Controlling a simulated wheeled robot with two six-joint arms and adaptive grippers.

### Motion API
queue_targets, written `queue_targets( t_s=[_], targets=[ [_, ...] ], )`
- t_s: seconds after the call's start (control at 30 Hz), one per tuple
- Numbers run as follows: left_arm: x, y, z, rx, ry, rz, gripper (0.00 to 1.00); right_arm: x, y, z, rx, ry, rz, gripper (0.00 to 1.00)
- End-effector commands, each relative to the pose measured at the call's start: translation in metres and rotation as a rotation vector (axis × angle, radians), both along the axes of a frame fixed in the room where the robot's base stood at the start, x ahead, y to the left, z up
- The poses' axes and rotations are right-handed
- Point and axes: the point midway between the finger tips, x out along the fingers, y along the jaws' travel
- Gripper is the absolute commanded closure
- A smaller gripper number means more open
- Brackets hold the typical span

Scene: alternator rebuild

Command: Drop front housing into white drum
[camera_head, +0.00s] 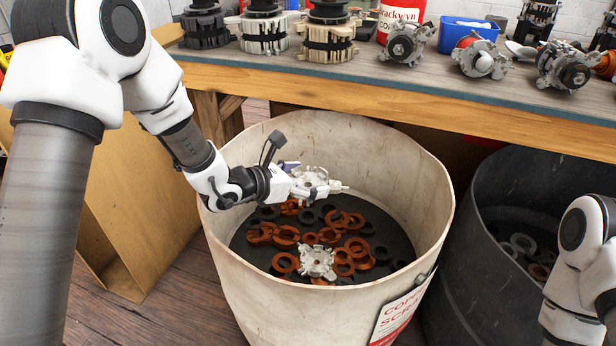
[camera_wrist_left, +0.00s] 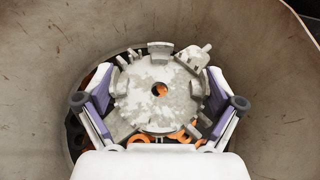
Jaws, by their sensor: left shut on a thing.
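The white drum (camera_head: 300,300) stands on the floor in front of the bench, with a copper scrap label on its side. My left gripper (camera_head: 316,185) is over the drum's opening, inside its rim. It is shut on the front housing (camera_wrist_left: 155,95), a pale grey, mottled round metal part with lugs and a centre hole. The left wrist view shows the housing between the two purple-padded fingers (camera_wrist_left: 160,105). Another pale housing (camera_head: 317,261) lies in the drum on the scrap. Only part of my right arm shows at the lower right; its gripper is out of view.
Copper-coloured and dark rings (camera_head: 285,237) lie on the drum's floor. A dark drum (camera_head: 470,250) stands close on the right. The wooden bench (camera_head: 400,105) behind carries alternator parts, a blue bin (camera_head: 467,32) and a red-and-white container (camera_head: 401,15).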

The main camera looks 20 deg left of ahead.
Motion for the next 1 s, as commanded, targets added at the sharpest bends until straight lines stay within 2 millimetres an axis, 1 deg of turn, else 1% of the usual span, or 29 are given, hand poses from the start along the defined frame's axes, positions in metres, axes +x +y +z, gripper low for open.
queue_targets(
  t_s=[0.33, 0.47, 0.57, 0.67, 0.7, 0.83, 0.9, 1.0],
  targets=[
    [0.000, 0.000, 0.000, 0.000, 0.001, 0.000, 0.00, 0.000, 0.000, 0.000, 0.000, 0.000, 0.000, 0.60],
    [-0.005, 0.005, 0.003, -0.003, 0.001, 0.003, 0.00, 0.000, 0.000, 0.000, 0.000, 0.000, 0.000, 0.60],
    [-0.017, 0.014, 0.011, -0.005, 0.000, 0.005, 0.00, 0.000, 0.000, 0.000, 0.000, 0.000, 0.000, 0.60],
    [-0.036, 0.028, 0.021, -0.009, -0.001, 0.007, 0.00, 0.000, 0.000, 0.000, 0.000, 0.000, 0.000, 0.60],
    [-0.045, 0.033, 0.026, -0.011, -0.002, 0.005, 0.00, 0.000, 0.000, 0.000, 0.000, 0.000, 0.000, 0.60],
    [-0.069, 0.049, 0.037, -0.010, -0.003, 0.003, 0.00, 0.000, 0.000, 0.000, 0.000, 0.000, 0.000, 0.60],
    [-0.076, 0.056, 0.042, -0.007, -0.003, 0.006, 0.00, 0.000, 0.000, 0.000, 0.000, 0.000, 0.000, 0.60],
    [-0.085, 0.062, 0.045, -0.005, -0.003, 0.004, 0.00, 0.000, 0.000, 0.000, 0.000, 0.000, 0.000, 0.60]
  ],
)
